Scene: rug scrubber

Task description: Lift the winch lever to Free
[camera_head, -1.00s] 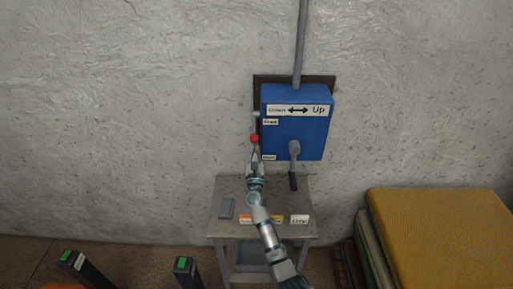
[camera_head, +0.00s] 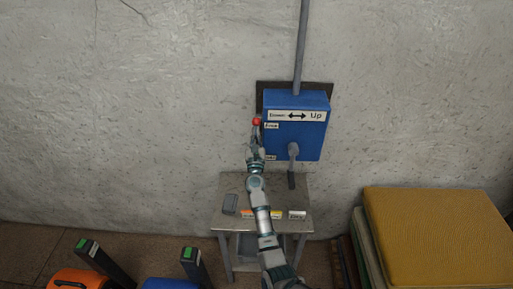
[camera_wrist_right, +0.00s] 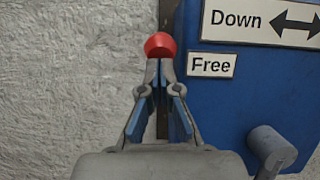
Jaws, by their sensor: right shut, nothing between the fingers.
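The winch box (camera_head: 296,149) is blue and fixed on the wall, with a "Down/Up" label on top. The lever's red knob (camera_head: 256,121) is at the box's left edge, level with the small "Free" label (camera_head: 271,126). In the right wrist view the red knob (camera_wrist_right: 160,45) sits right at my fingertips, left of and slightly above the "Free" label (camera_wrist_right: 211,65). My right gripper (camera_head: 257,134) is shut with nothing between its fingers, directly below the knob; it also shows in the wrist view (camera_wrist_right: 159,66). The lever's arm is mostly hidden. My left gripper is not in view.
A grey crank handle (camera_head: 292,165) hangs on the box's front, right of my gripper. A small table (camera_head: 290,222) with labels and a grey block stands below. Yellow folded rugs (camera_head: 435,235) are at right. Green-topped posts (camera_head: 190,256) stand at lower left.

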